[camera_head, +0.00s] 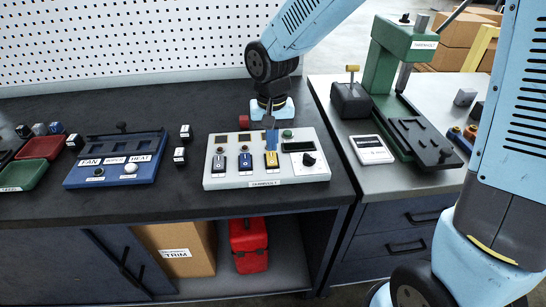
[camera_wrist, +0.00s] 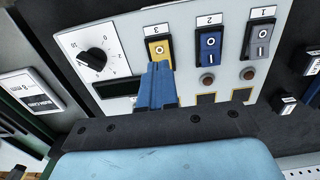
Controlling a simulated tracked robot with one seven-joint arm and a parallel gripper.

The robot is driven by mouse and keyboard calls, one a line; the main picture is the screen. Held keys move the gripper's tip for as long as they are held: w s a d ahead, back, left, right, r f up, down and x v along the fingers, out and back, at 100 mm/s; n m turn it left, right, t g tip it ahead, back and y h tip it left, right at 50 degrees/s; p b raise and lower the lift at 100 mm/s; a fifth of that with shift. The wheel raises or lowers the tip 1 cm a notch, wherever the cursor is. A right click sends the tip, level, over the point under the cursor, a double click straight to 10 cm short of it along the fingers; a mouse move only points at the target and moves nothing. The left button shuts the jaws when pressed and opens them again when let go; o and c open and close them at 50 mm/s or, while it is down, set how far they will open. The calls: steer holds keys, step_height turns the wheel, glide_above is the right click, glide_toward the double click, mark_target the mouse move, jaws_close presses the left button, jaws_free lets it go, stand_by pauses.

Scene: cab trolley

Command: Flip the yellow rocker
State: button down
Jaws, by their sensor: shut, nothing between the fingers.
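My gripper (camera_head: 269,127) is shut and empty, just above and behind the yellow rocker in the head view. In the wrist view its blue fingers (camera_wrist: 158,72) reach to the rocker's near end and hide part of it. I cannot tell whether they touch.
A blue tray (camera_head: 115,172) lies to the left. A green press (camera_head: 398,50) stands on the right bench.

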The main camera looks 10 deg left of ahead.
mark_target(273, 160)
steer(key=shift+r, duration=1.7)
steer(key=d+r+m+t, duration=0.1)
steer(key=d+r, duration=0.4)
steer(key=d, duration=0.3)
steer(key=d+r+t, duration=0.2)
steer(key=d+r, duration=0.3)
steer(key=d, duration=0.4)
steer(key=s+d+r+m+t, duration=0.1)
steer(key=s+d+r, duration=0.4)
steer(key=s+d, duration=0.6)
steer(key=d+t, duration=0.1)
steer(key=d, duration=0.2)
steer(key=shift+r+m+t, duration=0.15)
steer(key=shift+m+t, duration=0.15)
